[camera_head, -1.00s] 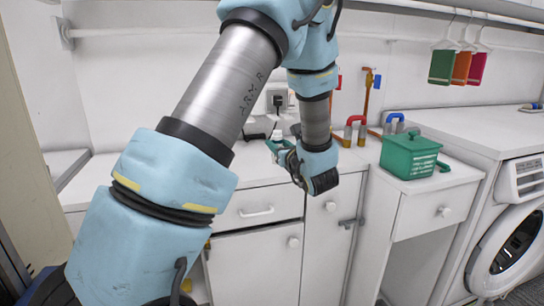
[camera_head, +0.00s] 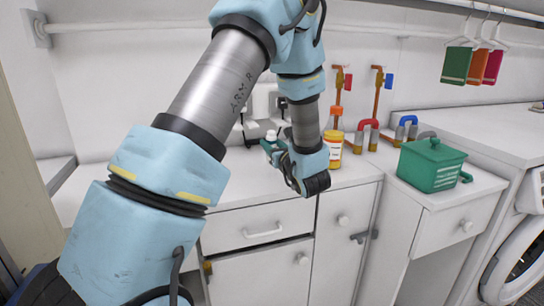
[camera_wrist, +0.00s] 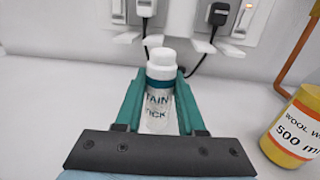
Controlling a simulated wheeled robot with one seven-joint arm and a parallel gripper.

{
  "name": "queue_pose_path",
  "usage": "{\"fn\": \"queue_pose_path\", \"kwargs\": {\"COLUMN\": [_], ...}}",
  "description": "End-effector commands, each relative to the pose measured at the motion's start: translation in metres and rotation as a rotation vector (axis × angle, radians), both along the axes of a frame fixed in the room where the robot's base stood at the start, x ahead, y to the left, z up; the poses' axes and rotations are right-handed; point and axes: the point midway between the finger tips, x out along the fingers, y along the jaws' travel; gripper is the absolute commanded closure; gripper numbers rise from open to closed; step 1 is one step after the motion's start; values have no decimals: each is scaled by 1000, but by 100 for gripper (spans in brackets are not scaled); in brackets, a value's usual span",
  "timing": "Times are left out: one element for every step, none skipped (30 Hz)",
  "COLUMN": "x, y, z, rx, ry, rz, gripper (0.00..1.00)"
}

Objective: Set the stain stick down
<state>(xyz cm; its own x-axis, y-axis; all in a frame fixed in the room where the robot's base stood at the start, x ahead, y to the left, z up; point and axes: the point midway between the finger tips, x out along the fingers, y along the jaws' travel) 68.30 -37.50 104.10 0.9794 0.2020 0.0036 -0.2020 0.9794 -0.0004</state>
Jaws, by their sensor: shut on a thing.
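The stain stick (camera_wrist: 160,98) is a small white bottle with a white cap, a teal band and dark lettering. It stands upright in the wrist view. My gripper (camera_wrist: 158,108) is shut on it, with a teal finger along each side. In the head view the white cap of the stain stick (camera_head: 270,136) shows at the tip of my gripper (camera_head: 272,146), over the white counter (camera_head: 240,180). I cannot tell whether the bottle's base touches the counter.
A yellow wool wash bottle (camera_wrist: 296,128) stands right of my gripper; it also shows in the head view (camera_head: 333,146). Sockets with plugs (camera_wrist: 205,20) are on the wall behind. A green lidded basket (camera_head: 432,165) stands farther right. Counter left of the gripper is clear.

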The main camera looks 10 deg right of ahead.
Motion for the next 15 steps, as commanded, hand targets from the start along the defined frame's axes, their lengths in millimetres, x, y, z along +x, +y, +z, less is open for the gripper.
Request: {"fn": "queue_pose_path", "kwargs": {"x": [0, 0, 0, 0, 0, 0, 0, 0, 0, 0, 0, 0, 0, 0, 0], "y": [0, 0, 0, 0, 0, 1, 0, 1, 0, 0, 0, 0, 0, 0, 0], "z": [-3, -5, -10, -14, -19, -24, -27, -31, -35, -38, -40, -42, -42, -43, -43], "rx": [1, 2, 3, 3, 2, 4, 4, 4, 2, 2, 2, 1, 1, 0, 0], "ry": [1, 0, 2, 3, 4, 3, 2, 3, 1, 0, 0, 0, -1, -1, -1], "rz": [0, 0, 0, 0, 0, 1, 1, 1, 0, 0, 0, 0, 0, 0, -1], "gripper": [100, 100, 100, 100, 100, 100, 100, 100, 100, 100, 100, 100, 100, 100, 100]}}
